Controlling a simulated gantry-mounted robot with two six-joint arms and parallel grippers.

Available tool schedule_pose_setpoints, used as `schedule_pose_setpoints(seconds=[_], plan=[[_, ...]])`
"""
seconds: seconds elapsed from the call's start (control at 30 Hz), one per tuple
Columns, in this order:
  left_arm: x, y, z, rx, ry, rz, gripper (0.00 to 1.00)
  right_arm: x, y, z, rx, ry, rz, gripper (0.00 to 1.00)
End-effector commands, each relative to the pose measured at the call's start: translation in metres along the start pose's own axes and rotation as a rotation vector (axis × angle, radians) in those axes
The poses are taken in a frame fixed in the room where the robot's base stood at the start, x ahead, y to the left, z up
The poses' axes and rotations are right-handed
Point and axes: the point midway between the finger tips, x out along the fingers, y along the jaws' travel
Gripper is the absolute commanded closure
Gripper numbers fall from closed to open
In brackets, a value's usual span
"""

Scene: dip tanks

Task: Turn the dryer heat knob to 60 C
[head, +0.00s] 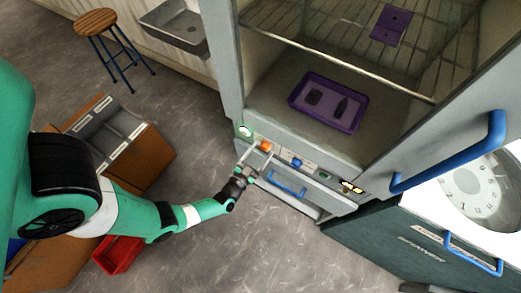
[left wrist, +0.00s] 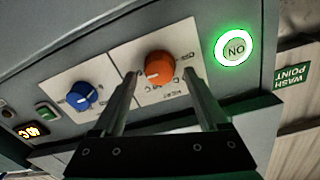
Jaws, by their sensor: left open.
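The orange heat knob (head: 265,146) is on the dryer's front control panel, below the open chamber. In the left wrist view the orange knob (left wrist: 159,67) sits on a pale plate with small printed marks, too blurred to read surely. My left gripper (head: 256,157) is at the panel, pointing at this knob. In the wrist view its open fingers (left wrist: 161,76) stand one on each side of the knob, with a gap showing; I cannot tell whether the tips touch the panel. My right gripper is not in view.
A blue knob (left wrist: 82,96), a green switch (left wrist: 47,113), a lit display (left wrist: 32,131) and a glowing green ON button (left wrist: 234,48) share the panel. A blue drawer handle (head: 288,184) is below. The chamber holds a purple tray (head: 359,116). An open door with a blue handle (head: 452,153) is right.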

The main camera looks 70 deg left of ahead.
Motion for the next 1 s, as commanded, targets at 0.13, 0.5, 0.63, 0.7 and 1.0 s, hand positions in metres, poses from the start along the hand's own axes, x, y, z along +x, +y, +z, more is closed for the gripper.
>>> schedule_pose_setpoints(seconds=[0.13,0.5,0.63,0.7,1.0], plan=[[-0.002,0.0,0.0,0.0,-0.001,0.001,0.24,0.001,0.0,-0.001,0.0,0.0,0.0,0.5],[-0.067,0.003,-0.002,0.0,0.001,0.013,0.24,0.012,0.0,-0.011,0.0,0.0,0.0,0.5],[-0.087,0.002,-0.002,0.001,0.001,0.012,0.24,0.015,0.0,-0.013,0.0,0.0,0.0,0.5],[-0.095,0.003,-0.002,-0.003,0.002,0.011,0.24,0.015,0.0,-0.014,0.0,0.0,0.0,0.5],[-0.115,0.001,0.0,-0.001,0.0,0.004,0.24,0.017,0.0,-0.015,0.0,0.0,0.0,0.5]])
